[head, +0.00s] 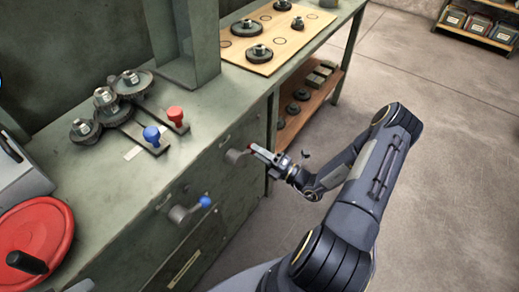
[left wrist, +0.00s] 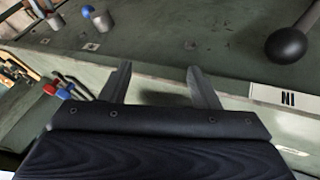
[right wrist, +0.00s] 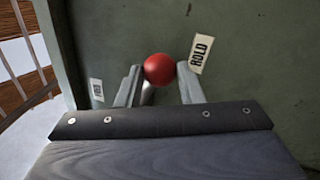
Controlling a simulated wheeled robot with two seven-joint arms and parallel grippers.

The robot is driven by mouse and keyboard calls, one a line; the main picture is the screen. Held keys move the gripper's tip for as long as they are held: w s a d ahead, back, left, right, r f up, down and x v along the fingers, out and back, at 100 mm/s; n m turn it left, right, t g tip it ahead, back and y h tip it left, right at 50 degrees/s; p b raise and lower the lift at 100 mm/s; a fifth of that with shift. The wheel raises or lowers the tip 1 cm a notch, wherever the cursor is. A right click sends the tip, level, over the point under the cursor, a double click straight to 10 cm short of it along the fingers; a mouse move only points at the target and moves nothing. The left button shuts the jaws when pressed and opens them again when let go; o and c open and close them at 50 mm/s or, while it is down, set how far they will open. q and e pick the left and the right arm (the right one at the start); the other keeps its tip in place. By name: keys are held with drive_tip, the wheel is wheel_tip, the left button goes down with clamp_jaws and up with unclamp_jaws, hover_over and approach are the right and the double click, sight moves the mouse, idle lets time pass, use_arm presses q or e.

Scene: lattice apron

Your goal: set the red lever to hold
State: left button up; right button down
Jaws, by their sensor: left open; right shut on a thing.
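The red lever's ball knob (right wrist: 159,69) sits between the fingertips of my right gripper (right wrist: 160,76), which is shut on it. A second label (right wrist: 96,90) lies farther left, too small to read. In the head view my right gripper (head: 256,149) is at the cabinet front by the lever's grey hub (head: 235,156); the stem is mostly hidden. My left gripper (left wrist: 160,84) is open and empty in the left wrist view, and out of the head view.
A blue-knobbed lever (head: 204,201) is lower on the same front. Blue (head: 152,134) and red (head: 175,114) slider knobs and gears (head: 133,82) stand on the bench top. A red handwheel (head: 38,232) is at left. A dark ball knob (left wrist: 286,46) is near my left gripper. Open floor lies right.

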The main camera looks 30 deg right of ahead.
drive_tip(key=shift+f, duration=0.15)
idle(0.3)
drive_tip(key=c, duration=1)
unclamp_jaws()
drive_tip(key=v, duration=0.8)
